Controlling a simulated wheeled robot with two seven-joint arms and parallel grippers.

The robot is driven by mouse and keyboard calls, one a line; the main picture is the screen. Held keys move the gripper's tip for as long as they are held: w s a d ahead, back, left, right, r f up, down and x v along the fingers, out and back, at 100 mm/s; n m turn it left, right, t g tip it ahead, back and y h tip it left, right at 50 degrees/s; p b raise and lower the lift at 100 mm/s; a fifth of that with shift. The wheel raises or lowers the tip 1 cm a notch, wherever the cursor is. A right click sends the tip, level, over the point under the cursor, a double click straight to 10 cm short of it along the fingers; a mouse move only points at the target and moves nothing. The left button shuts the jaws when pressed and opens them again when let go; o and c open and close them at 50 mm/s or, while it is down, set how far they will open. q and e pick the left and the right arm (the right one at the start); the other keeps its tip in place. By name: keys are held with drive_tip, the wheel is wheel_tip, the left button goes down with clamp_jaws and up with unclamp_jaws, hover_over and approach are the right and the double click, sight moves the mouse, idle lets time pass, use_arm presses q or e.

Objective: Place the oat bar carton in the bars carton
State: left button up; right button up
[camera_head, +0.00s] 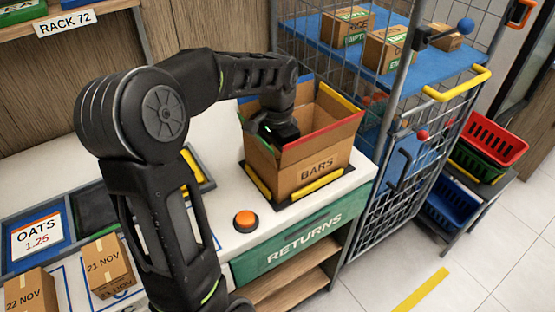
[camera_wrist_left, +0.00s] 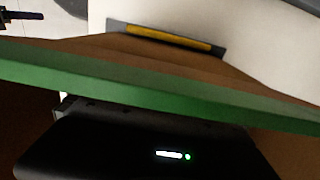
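The bars carton (camera_head: 318,172) is an open brown box marked BARS on the white counter, with red, yellow and green edges on its flaps. My left arm reaches over from the left, and my left gripper (camera_head: 277,130) is down in the carton's mouth at its left side. The fingers are hidden by the carton walls, so I cannot tell whether they are open or hold anything. The left wrist view shows the black gripper body (camera_wrist_left: 150,150) below a green flap edge (camera_wrist_left: 160,92) and brown cardboard. I cannot identify the oat bar carton. My right gripper is out of view.
An orange button (camera_head: 246,220) is on the counter left of the bars carton. Two date-marked cartons (camera_head: 108,266) (camera_head: 30,292) and an OATS 1.25 sign (camera_head: 38,236) are at lower left. A wire cage (camera_head: 362,215) with cartons on a blue shelf (camera_head: 325,52) stands close on the right.

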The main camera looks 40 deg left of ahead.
sight(278, 158)
use_arm(q)
drive_tip(key=shift+r, duration=0.25)
wheel_tip(278, 158, up, 9)
drive_tip(key=shift+w+f, duration=0.1)
drive_tip(key=shift+f, duration=0.05)
wheel_tip(278, 158, up, 3)
drive_tip(key=p, duration=0.2)
drive_tip(key=shift+p, duration=0.3)
